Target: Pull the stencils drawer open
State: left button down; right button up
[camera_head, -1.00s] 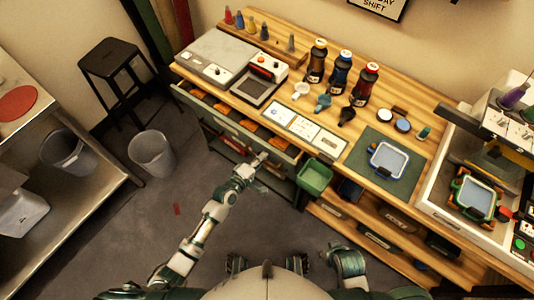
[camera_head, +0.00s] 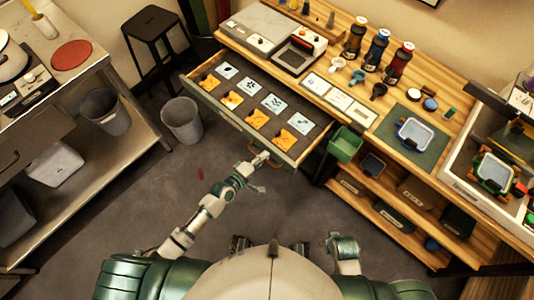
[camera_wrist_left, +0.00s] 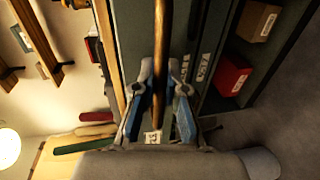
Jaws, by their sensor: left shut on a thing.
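The stencils drawer (camera_head: 226,116) stands pulled out from under the wooden workbench in the head view. Orange cards (camera_head: 232,99) and pale blue stencil cards (camera_head: 273,102) lie in rows inside it. My left gripper (camera_head: 261,158) is at the drawer front, toward its right end. In the left wrist view, the brown bar handle (camera_wrist_left: 160,55) runs between the two blue-padded fingers of my left gripper (camera_wrist_left: 159,112), which is shut on it.
A green bin (camera_head: 346,143) hangs just right of the drawer. A grey waste bin (camera_head: 181,121) and a black stool (camera_head: 152,25) stand to the left. Ink bottles (camera_head: 377,50) stand on the bench.

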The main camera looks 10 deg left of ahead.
pick_arm(q)
jog(key=shift+s+a+f, duration=0.3)
jog(key=shift+s, duration=0.1)
jog(key=c, duration=1.2)
grip_release()
jog(key=shift+w+d, duration=0.1)
jog(key=shift+d, duration=0.15)
jog(key=shift+w+d, duration=0.1)
pick_arm(e)
jog(key=shift+f, duration=0.1)
pick_arm(q)
jog(key=shift+r, duration=0.1)
jog(key=v, duration=1.2)
pick_arm(e)
jog(key=shift+a, duration=0.2)
